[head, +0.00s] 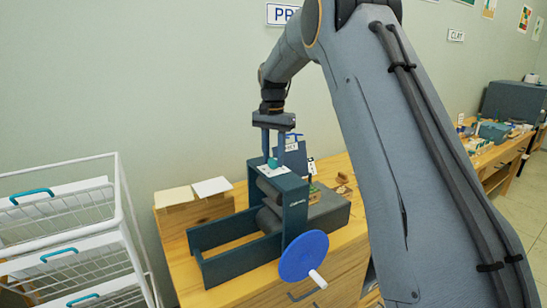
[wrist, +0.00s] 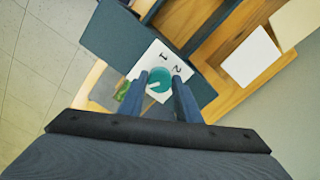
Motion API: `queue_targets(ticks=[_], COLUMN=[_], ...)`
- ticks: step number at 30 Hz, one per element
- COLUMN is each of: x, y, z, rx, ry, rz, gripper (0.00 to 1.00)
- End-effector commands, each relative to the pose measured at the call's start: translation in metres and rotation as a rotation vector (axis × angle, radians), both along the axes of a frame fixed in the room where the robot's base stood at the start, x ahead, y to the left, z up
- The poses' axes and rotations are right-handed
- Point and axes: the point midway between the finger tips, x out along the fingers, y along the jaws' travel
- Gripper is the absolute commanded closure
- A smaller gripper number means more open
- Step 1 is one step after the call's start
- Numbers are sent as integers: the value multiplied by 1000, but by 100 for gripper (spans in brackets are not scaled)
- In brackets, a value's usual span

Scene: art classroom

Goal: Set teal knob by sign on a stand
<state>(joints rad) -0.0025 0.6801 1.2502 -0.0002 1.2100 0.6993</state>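The teal knob (head: 272,163) sits on a white dial plate (wrist: 146,62) on top of the dark teal press (head: 295,212). In the wrist view the knob (wrist: 160,79) is round with a pale pointer mark toward its lower left. The numerals 1 and 2 show on the plate. My gripper (head: 273,158) points down over the knob, a finger on either side; I cannot tell whether the fingers touch it. A dark board with a white label (head: 291,145) stands behind the press, partly hidden by my gripper. A small white sign (head: 311,167) stands beside it; its marking is unreadable.
The press stands on a wooden table (head: 343,240), with a blue handwheel (head: 303,256) at its front. Paper stacks (head: 212,186) lie to its left. A white wire rack (head: 60,215) stands at far left. A second table (head: 500,155) with art supplies is at right.

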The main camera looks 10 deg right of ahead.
Motion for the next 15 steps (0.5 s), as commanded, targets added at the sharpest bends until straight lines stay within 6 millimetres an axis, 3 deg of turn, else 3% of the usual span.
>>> queue_targets(ticks=[3, 15], x=[0, 1], y=[0, 0], z=[2, 9], rx=[0, 0], ry=[-3, -3], rz=[0, 1], gripper=[52, 52])
